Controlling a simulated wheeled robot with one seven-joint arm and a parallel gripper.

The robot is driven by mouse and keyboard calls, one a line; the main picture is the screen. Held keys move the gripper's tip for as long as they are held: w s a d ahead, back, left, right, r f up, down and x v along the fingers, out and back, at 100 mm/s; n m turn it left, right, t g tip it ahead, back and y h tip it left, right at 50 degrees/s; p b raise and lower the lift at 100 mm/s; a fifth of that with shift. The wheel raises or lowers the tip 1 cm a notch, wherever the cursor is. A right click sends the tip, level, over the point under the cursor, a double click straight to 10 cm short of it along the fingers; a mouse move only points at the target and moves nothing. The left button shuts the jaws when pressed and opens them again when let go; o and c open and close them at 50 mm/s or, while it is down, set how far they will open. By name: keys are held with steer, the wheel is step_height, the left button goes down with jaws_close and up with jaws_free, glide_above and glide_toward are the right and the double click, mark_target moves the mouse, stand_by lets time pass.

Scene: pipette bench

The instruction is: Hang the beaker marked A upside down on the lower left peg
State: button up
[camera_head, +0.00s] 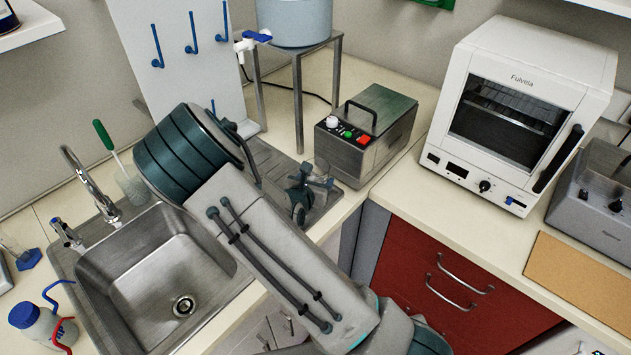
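The white peg board (125,30) stands behind the sink at the top left, with a row of blue pegs (191,34) in view. My arm covers most of its lower part; only the tip of one lower peg (213,105) shows, and the lower left peg is hidden. My gripper (312,187) is over the metal drainboard (272,163), right of the sink. A faint clear glass shape (321,167) shows at its fingers, possibly a beaker. I cannot read a mark A on it, nor tell whether the fingers hold it.
The sink (165,280) and tap (90,185) are at the left, with a green-handled brush (105,138) in a glass. A metal box (370,140) stands close right of my gripper. A tank (295,20) on a stand is behind; a white oven (515,110) is right.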

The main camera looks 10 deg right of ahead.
steer(key=shift+f, duration=0.55)
steer(key=shift+f, duration=0.15)
steer(key=o, duration=1)
